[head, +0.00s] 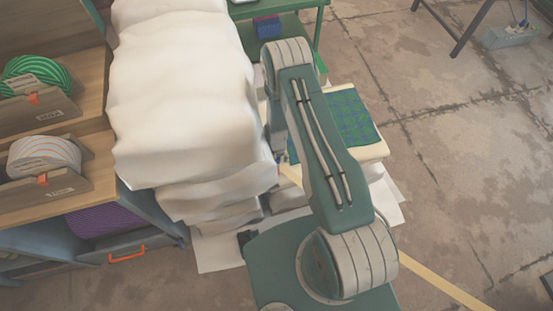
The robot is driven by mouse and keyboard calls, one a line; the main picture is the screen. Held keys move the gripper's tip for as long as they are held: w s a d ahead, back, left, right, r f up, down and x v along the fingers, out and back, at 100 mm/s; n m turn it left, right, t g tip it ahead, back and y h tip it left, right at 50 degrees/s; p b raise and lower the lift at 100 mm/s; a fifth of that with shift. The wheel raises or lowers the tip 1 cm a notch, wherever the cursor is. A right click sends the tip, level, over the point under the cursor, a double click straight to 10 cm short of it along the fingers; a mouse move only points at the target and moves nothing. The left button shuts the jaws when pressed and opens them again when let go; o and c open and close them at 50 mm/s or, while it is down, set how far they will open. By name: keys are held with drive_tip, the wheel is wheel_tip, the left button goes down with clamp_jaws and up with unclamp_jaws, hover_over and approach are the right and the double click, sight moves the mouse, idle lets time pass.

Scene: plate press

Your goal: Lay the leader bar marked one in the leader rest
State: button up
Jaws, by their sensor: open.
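I cannot make out the leader bar marked one or the leader rest in the head view. My green and white arm fills the middle of the picture and hides part of what lies behind it. My gripper is not in view.
Tall white wrapped bundles (180,95) stand left of my arm. Beside them a wooden shelf holds a green coil (60,72) and a white coil (44,157) in labelled holders. A blue-green plaid cloth (348,115) lies right of my arm. The concrete floor at right is mostly clear.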

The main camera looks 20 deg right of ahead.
clamp_jaws()
drive_tip(key=shift+r, duration=0.1)
